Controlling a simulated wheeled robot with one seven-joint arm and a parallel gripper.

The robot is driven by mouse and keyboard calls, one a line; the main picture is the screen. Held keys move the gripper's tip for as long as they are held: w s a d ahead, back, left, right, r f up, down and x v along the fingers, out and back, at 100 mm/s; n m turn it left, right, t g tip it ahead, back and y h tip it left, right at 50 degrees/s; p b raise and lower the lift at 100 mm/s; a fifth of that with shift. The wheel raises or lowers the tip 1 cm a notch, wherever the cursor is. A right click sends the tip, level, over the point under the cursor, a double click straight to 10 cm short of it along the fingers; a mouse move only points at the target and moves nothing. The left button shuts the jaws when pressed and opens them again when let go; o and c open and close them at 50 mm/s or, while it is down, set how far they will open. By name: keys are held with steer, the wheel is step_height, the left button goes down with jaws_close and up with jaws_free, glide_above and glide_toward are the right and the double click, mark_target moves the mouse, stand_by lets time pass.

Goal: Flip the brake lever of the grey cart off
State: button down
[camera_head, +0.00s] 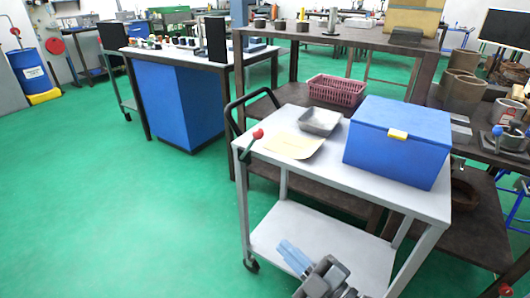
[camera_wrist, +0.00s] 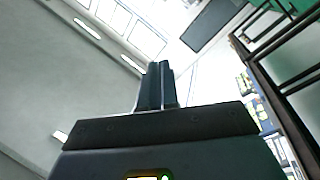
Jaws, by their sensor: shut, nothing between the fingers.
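The grey cart (camera_head: 224,136) stands in the middle of the head view, with a black push handle at its left end. Its brake lever (camera_head: 249,145) has a red ball knob and rises at the cart's left front corner, tilted up to the right. My gripper (camera_wrist: 157,66) shows in the wrist view with its two dark fingers together and nothing between them. It points up towards the ceiling and windows, and the lever is not in that view. In the head view, parts of my arm show low at the bottom, in front of the cart's lower shelf, apart from the lever.
A dark workbench (camera_head: 330,38) with a pink basket (camera_head: 336,90) stands behind. The green floor left of the cart is clear.

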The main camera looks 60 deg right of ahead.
mark_target(260, 138)
steer(key=w+d+n+h+b, duration=0.1)
steer(key=w+d+h, duration=0.2)
steer(key=d, duration=0.5)
steer(key=w+d+n+h+b, duration=0.1)
steer(key=w+d+n+h, duration=0.1)
steer(key=w+d, duration=0.3)
steer(key=d+h, duration=0.1)
steer(key=d, duration=0.2)
steer(key=shift+w+d+f+t+b, duration=0.2)
steer(key=shift+d+f+t+b, duration=0.15)
steer(key=shift+f+t, duration=0.05)
steer(key=p+x, duration=0.2)
steer(key=x, duration=1.2)
steer(key=shift+s+r, duration=0.1)
steer(key=shift+r, duration=0.05)
steer(key=shift+p, duration=0.4)
